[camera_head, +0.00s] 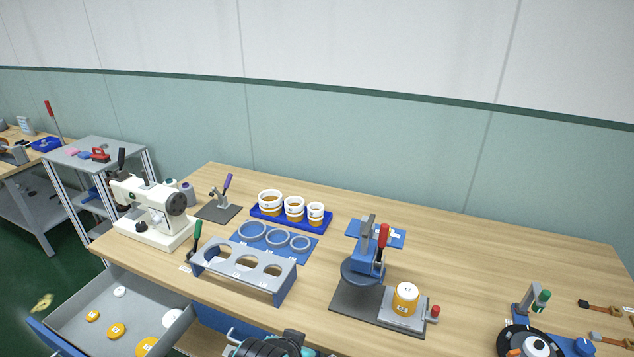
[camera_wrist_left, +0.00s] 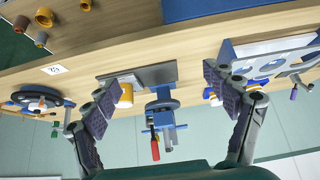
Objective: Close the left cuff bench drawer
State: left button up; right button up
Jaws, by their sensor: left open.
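The left cuff bench drawer (camera_head: 78,318) is pulled open at the lower left of the head view. It is a grey tray with a blue front (camera_head: 50,338), partly cut off by the picture's bottom edge. Several yellow and white discs lie in it. My left gripper (camera_wrist_left: 160,80) is open in the left wrist view, with nothing between its fingers. The drawer cannot be made out in that view. In the head view a teal and black part of my arm shows at the bottom edge, right of the drawer; no fingers show there. My right gripper is not in view.
The wooden bench top (camera_head: 480,270) carries a white sewing machine (camera_head: 153,212) above the drawer, a grey holed stand (camera_head: 243,268), a blue tray of cups (camera_head: 291,220) and a blue press (camera_head: 365,258). A grey cart (camera_head: 95,153) stands left of the bench.

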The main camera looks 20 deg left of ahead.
aim_at(141, 308)
jog(key=u, duration=0.4)
jog(key=k+u, duration=0.1)
jog(key=u, duration=0.75)
jog(key=k+u, duration=0.15)
jog(key=u, duration=0.7)
jog(key=k+u, duration=0.1)
jog(key=u, duration=0.3)
jog(key=i+l+u, duration=0.35)
jog(key=l, duration=0.3)
jog(key=i+l+u, duration=0.15)
jog(key=l, duration=0.2)
